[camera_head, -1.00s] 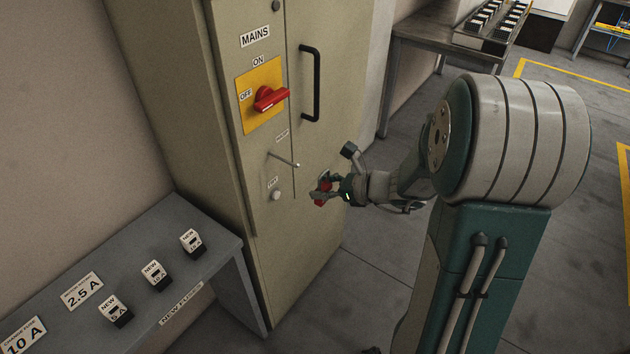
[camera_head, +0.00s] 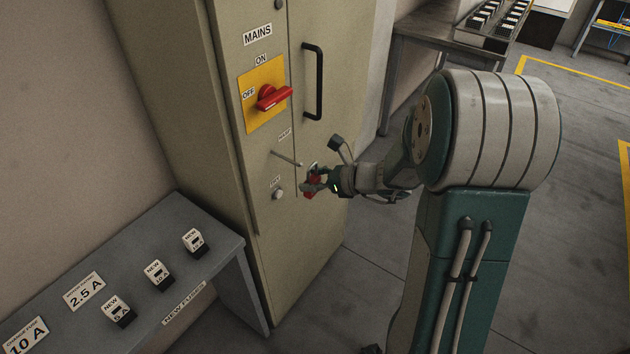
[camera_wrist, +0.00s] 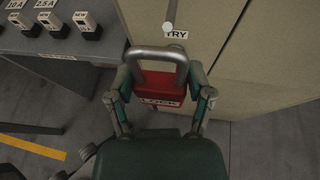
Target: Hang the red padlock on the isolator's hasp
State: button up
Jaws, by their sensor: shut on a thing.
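The red padlock (camera_head: 312,187) is held in my gripper (camera_head: 310,183), in front of the beige cabinet. In the wrist view the padlock body (camera_wrist: 158,90) sits between both fingers, with its LOCK label facing the camera and its grey shackle pointing away from the palm. The hasp (camera_head: 287,158) is a thin metal rod sticking out of the cabinet under the HASP label. The padlock is just below and right of the rod's tip in the head view; I cannot tell the exact gap.
A TRY button (camera_head: 278,194) is below the hasp. A black door handle (camera_head: 313,82) stands to the upper right. A grey bench (camera_head: 215,265) with several new fuses is at the lower left. Another bench (camera_head: 440,40) stands behind. Open floor lies to the right.

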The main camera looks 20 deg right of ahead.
jog(key=shift+w+d, duration=0.15)
jog(key=shift+w, duration=0.45)
jog(key=shift+w+r+x, duration=0.1)
jog(key=shift+r+x, duration=0.05)
jog(key=shift+x, duration=0.75)
jog(key=shift+w+r+x, duration=0.1)
jog(key=shift+r+x, duration=0.05)
jog(key=shift+x, duration=0.7)
jog(key=shift+r+x, duration=0.15)
jog(key=shift+x, duration=0.75)
jog(key=o, duration=1.2)
